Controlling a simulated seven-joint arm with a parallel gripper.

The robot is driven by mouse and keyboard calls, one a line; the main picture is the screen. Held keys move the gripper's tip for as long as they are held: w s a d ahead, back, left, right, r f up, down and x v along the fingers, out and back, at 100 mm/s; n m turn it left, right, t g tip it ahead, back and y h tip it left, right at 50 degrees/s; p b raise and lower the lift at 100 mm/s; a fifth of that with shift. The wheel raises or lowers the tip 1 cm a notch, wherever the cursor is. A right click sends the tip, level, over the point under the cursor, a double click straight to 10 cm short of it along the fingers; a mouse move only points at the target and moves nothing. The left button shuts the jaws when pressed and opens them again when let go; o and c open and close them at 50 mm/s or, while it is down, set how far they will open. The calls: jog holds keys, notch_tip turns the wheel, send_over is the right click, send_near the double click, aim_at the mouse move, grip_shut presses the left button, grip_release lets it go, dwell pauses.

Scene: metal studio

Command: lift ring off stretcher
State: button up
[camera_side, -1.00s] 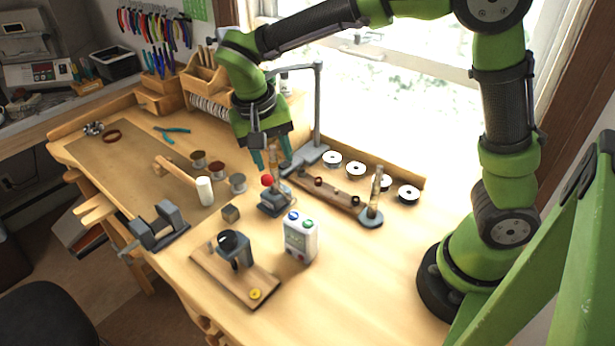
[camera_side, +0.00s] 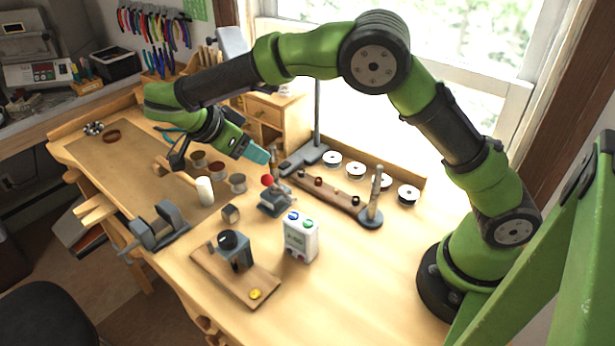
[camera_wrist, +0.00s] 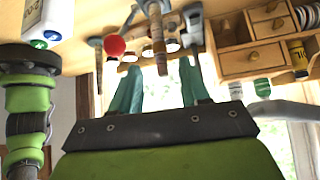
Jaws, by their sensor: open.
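The stretcher (camera_side: 275,203) is a small grey-blue device with a red ball and an upright post, standing mid-bench. Its post (camera_wrist: 157,45) also shows in the wrist view, with the red ball (camera_wrist: 114,45) beside it. No ring can be made out clearly on the post. My gripper (camera_side: 260,154) is tilted nearly sideways, its tips just left of and near the post's top in the side view. In the wrist view my gripper (camera_wrist: 160,85) has two teal fingers apart, with the post in line with the gap beyond them. No held object is visible.
A wooden rack with small rings (camera_side: 336,192) and a second tapered post (camera_side: 376,190) stand right of the stretcher. A white control box (camera_side: 300,240) is in front. A grey stand (camera_side: 318,120) rises behind.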

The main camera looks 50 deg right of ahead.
jog(key=shift+x, duration=2.8)
jog(key=c, duration=0.7)
jog(key=shift+r, duration=0.1)
jog(key=shift+c, duration=0.2)
jog(key=shift+r, duration=1.1)
jog(key=shift+r, duration=0.1)
jog(key=shift+r, duration=1.05)
